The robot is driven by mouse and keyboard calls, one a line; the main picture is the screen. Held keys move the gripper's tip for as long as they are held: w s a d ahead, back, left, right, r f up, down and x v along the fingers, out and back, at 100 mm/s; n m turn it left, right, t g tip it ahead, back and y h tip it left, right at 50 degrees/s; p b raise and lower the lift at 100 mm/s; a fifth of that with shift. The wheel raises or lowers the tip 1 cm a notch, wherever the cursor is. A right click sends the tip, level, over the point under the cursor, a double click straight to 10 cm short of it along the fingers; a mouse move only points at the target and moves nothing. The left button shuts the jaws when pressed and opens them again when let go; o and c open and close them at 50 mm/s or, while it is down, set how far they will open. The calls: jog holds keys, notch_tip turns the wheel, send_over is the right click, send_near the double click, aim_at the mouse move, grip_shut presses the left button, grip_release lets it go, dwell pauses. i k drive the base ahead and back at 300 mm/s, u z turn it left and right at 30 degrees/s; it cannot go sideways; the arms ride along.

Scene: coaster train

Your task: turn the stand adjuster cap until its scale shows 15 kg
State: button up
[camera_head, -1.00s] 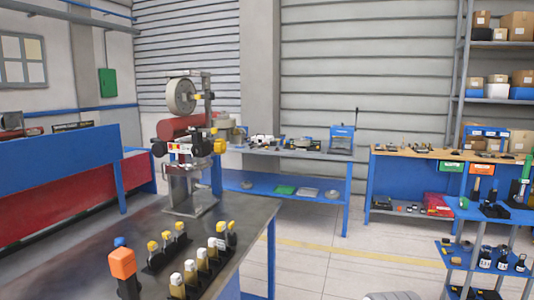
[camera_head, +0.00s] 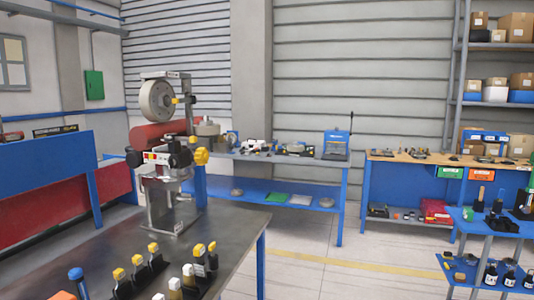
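A machine stand (camera_head: 168,155) rises from the dark workbench at left centre. It carries a large grey wheel (camera_head: 156,101) at the top and a red cylinder (camera_head: 150,134) below it. Black knobs sit at its front left, beside a small label block with red and yellow. A yellow knob (camera_head: 201,157) sticks out on its right side, and a smaller yellow one is near the wheel. I cannot tell which part is the adjuster cap, and no scale can be read at this size. My gripper is not in view.
Several yellow-capped and white-capped tools stand in holders on the workbench (camera_head: 110,236) in front of the stand. A blue-topped tool (camera_head: 76,273) and an orange piece (camera_head: 63,296) are at the lower left. Open floor lies right of the bench, before blue tables and shelving.

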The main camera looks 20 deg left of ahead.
aim_at(201, 155)
jog(key=u, duration=0.1)
jog(key=i, duration=1.35)
jog(key=u, duration=0.65)
jog(key=i, duration=0.35)
jog(key=u, duration=0.35)
jog(key=k, duration=0.7)
jog(key=u, duration=0.2)
jog(key=i, duration=0.75)
jog(key=z, duration=0.1)
